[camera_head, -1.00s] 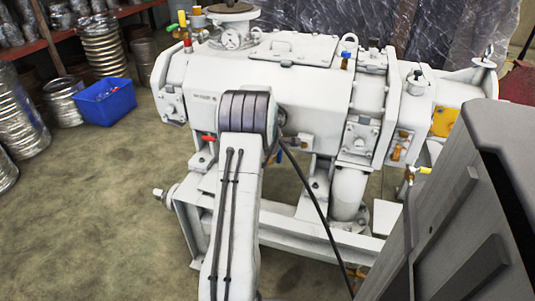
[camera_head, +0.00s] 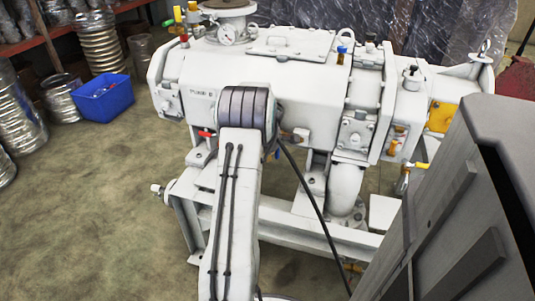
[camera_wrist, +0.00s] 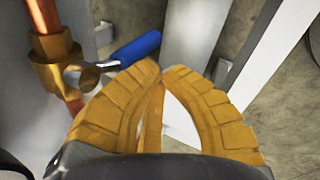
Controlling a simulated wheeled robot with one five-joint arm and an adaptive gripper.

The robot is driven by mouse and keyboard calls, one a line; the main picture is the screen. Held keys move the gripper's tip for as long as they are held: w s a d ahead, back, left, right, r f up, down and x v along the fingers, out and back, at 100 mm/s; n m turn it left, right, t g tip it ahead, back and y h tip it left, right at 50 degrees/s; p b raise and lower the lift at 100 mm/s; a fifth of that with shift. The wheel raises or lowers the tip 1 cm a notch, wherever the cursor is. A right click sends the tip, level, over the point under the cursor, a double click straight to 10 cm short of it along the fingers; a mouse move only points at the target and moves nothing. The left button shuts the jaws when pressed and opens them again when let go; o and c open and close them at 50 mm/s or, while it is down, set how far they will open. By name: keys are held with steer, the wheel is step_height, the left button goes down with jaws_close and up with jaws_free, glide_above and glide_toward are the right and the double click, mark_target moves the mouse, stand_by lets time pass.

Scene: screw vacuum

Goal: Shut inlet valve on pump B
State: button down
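The pump (camera_head: 265,85) is a large white machine on a frame; its small label (camera_head: 201,92) is hard to read. In the wrist view, a blue-handled lever (camera_wrist: 138,48) sticks out to the right from a brass valve body (camera_wrist: 55,68) on a copper pipe (camera_wrist: 43,15). The lever lies roughly crosswise to the pipe in the picture. My gripper (camera_wrist: 160,72) has yellow ribbed fingers with their tips together, empty. The tips appear just below and right of the blue handle; contact cannot be told. In the head view my arm hides the gripper.
Other small valves show a red handle (camera_head: 206,133) and a yellow handle (camera_head: 421,165). A blue bin (camera_head: 103,98) and coiled metal hoses (camera_head: 101,45) stand at left. Floor at lower left is clear.

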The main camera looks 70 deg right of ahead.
steer(key=shift+s+r, duration=0.1)
steer(key=shift+s, duration=0.05)
steer(key=shift+d+r+p, duration=0.1)
steer(key=shift+r+p, duration=0.5)
steer(key=shift+r, duration=0.2)
